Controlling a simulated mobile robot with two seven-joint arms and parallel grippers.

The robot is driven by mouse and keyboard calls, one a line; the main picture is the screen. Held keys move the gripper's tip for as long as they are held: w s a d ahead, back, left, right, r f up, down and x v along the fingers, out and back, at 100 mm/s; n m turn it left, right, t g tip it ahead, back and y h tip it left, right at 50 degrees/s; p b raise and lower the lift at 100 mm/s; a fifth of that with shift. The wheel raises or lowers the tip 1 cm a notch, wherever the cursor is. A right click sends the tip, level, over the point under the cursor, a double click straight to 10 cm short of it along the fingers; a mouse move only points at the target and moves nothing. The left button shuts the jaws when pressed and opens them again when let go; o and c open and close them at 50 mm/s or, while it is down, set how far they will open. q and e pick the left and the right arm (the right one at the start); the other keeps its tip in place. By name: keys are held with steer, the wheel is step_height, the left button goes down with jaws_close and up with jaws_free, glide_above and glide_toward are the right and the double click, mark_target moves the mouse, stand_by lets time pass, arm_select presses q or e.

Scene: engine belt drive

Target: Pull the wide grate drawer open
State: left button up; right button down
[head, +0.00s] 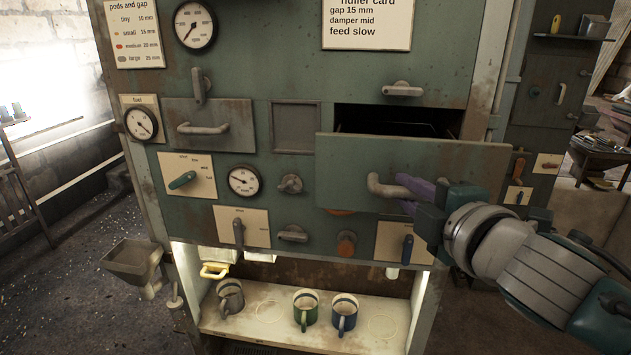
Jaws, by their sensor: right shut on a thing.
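The wide grate drawer (465,165) is at the right of the green machine's front. Its front panel stands out from the machine, and a dark opening (395,119) shows above and behind it. A grey bar handle (382,188) is on the panel. My right gripper (408,190), with purple fingers, is shut on the handle, toward its right end. The gripper and wrist hide the handle's right part. My left gripper is out of view.
A smaller closed drawer (210,125) is at the left of the machine. Knobs and levers sit below the wide drawer. A lower shelf (270,320) holds several mugs. A metal hopper (133,261) sticks out at lower left.

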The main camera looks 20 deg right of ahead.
steer(key=c, duration=0.8)
jaws_free()
steer(key=shift+o, duration=0.2)
steer(key=shift+s, duration=0.1)
steer(key=b+v, duration=0.1)
steer(key=v, duration=0.8)
steer(key=shift+s+b, duration=0.35)
steer(key=shift+s, duration=0.05)
steer(key=shift+r, duration=0.1)
